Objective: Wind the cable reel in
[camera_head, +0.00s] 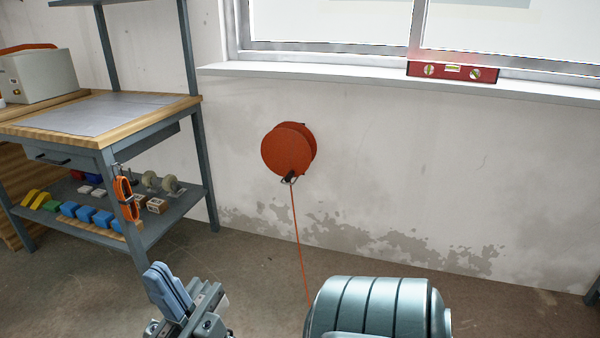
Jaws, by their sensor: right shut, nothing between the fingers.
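The cable reel (288,151) is a round orange-red drum mounted on the wall below the window. A small dark guide with a light clip (291,178) sits at its lower edge. An orange cable (297,235) runs from there down to the floor, and its lower end is hidden behind my arm. My right gripper (163,282) is at the lower left of the picture, its fingers together and empty, pointing up and apart from the reel and the cable. My left gripper is not in view.
A workbench (150,112) with a lower shelf stands at the left. A red level (452,71) lies on the window sill (350,79). The floor before the wall is clear.

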